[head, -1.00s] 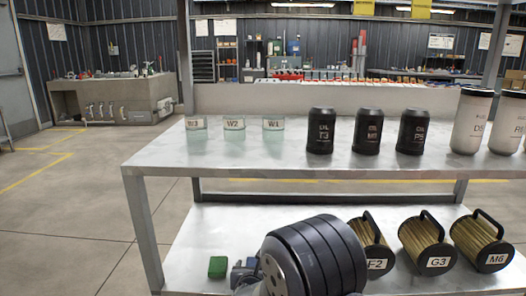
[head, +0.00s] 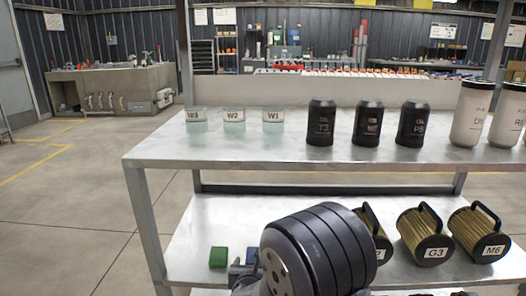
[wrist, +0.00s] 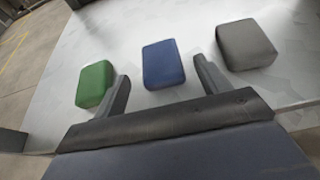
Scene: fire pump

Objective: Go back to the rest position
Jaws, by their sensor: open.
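My gripper (wrist: 162,85) is open and empty in the wrist view, with its two fingers apart. A blue block (wrist: 163,64) lies on the lower shelf ahead of the gap between the fingers. A green block (wrist: 95,84) lies left of the left finger, and a grey block (wrist: 246,44) lies to the right beyond the right finger. In the head view the green block (head: 219,257) shows at the lower shelf's left, and my arm hides most of the blue block.
The metal upper shelf (head: 260,153) carries glass jars (head: 234,121), black bottles (head: 367,125) and white canisters (head: 471,115). Brass filters with handles (head: 425,235) lie on the lower shelf (head: 205,222) right of my arm. Open floor (head: 70,215) lies to the left.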

